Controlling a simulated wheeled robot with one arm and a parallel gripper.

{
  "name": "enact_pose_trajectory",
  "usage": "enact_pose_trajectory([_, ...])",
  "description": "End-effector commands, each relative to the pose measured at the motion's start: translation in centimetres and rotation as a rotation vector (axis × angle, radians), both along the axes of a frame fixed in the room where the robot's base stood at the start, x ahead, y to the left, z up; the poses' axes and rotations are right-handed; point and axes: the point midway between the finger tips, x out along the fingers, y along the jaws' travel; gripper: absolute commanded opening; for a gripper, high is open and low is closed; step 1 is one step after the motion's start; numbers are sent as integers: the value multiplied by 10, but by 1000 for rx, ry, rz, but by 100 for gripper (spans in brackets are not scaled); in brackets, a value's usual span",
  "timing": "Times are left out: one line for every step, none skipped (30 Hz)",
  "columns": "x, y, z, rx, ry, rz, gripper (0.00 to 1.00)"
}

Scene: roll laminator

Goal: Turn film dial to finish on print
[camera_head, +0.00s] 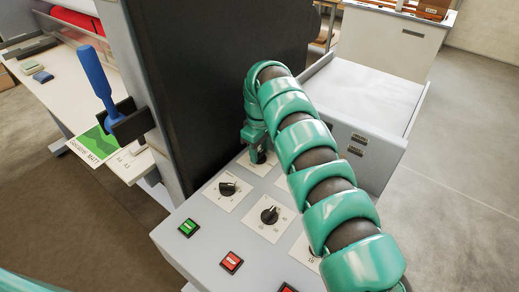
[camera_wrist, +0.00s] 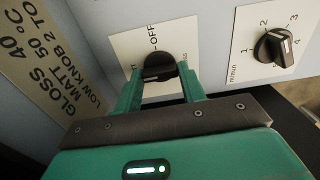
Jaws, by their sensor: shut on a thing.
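The film dial (camera_wrist: 157,62) is a black knob on a white plate in the wrist view. The plate reads OFF above the knob, with partly hidden letters ending in "TT" at left and "ss" at right. My gripper (camera_wrist: 160,78) is shut on the dial, one green finger on each side. The fingers hide part of the knob, and I cannot tell exactly where its pointer stands. In the head view my gripper (camera_head: 257,150) reaches down to the panel's far end. A print (camera_head: 92,146) with a green band, seemingly reading "CASCADE MATT", lies at the left.
Two more knobs (camera_head: 228,188) (camera_head: 269,215), a green button (camera_head: 188,228) and a red button (camera_head: 231,261) are on the panel. A sign (camera_wrist: 50,60) gives gloss 40 °C, matt 50 °C. A dark upright panel (camera_head: 220,80) stands close behind.

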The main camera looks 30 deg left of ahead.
Motion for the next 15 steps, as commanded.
enact_pose_trajectory([1,1,2,3,-4,1,17])
enact_pose_trajectory([1,1,2,3,-4,1,17])
enact_pose_trajectory([1,1,2,3,-4,1,17])
enact_pose_trajectory([1,1,2,3,-4,0,17])
enact_pose_trajectory([1,1,2,3,-4,0,17])
enact_pose_trajectory([1,1,2,3,-4,0,17])
enact_pose_trajectory([1,1,2,3,-4,0,46])
enact_pose_trajectory([1,1,2,3,-4,0,52])
enact_pose_trajectory([1,1,2,4,-3,0,60])
enact_pose_trajectory([1,1,2,3,-3,0,62])
enact_pose_trajectory([1,1,1,3,-3,0,62])
enact_pose_trajectory([1,0,1,2,-2,0,62])
enact_pose_trajectory([1,0,1,2,-2,0,62])
enact_pose_trajectory([0,0,1,2,-2,0,62])
enact_pose_trajectory([0,0,1,2,-2,0,62])
